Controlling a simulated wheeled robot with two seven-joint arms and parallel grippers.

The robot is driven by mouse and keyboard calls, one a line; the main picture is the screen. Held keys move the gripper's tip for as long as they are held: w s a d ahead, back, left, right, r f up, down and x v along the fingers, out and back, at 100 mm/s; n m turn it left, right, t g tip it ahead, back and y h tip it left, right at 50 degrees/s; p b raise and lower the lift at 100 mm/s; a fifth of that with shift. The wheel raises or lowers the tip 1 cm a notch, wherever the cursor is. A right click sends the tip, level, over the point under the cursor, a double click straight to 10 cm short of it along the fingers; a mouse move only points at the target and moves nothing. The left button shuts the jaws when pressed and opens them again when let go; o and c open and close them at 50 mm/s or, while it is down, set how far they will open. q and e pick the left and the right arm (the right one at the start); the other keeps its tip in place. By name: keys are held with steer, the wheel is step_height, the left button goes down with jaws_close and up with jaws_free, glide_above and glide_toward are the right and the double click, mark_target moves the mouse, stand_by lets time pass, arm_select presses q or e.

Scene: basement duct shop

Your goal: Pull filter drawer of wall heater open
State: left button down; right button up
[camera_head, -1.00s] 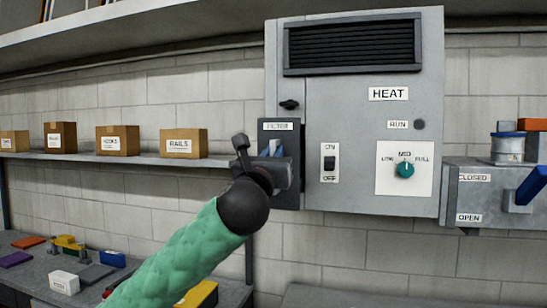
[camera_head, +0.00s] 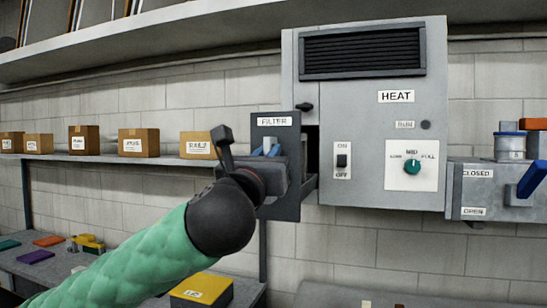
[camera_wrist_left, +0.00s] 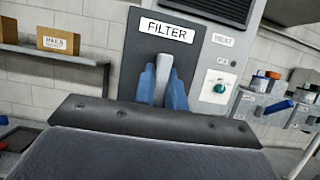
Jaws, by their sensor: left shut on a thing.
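The grey wall heater (camera_head: 370,175) hangs on the block wall, labelled HEAT. Its filter drawer (camera_head: 278,137), a dark front panel labelled FILTER, stands out from the heater's left side, with a dark gap between panel and cabinet. My left gripper (camera_head: 268,152) is at the panel, its blue fingers closed on the drawer's handle. In the left wrist view the blue fingers sit on both sides of the light grey handle (camera_wrist_left: 163,72) below the FILTER label. The gripper body hides the lower part of the panel. My right gripper is not in view.
A shelf (camera_head: 110,157) with several cardboard boxes runs along the wall left of the heater. A workbench (camera_head: 60,262) with small coloured items is at lower left. A grey box with a blue lever (camera_head: 533,180) is to the right.

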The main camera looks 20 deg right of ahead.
arm_select(q)
steer(key=shift+s+a, duration=0.4)
steer(key=shift+s, duration=0.2)
steer(key=shift+s+a, duration=0.1)
steer(key=shift+s, duration=0.05)
steer(key=shift+s+a, duration=0.1)
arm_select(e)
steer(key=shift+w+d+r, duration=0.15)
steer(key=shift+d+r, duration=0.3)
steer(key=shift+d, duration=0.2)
arm_select(q)
steer(key=c, duration=1.5)
jaws_free()
steer(key=shift+o, duration=0.3)
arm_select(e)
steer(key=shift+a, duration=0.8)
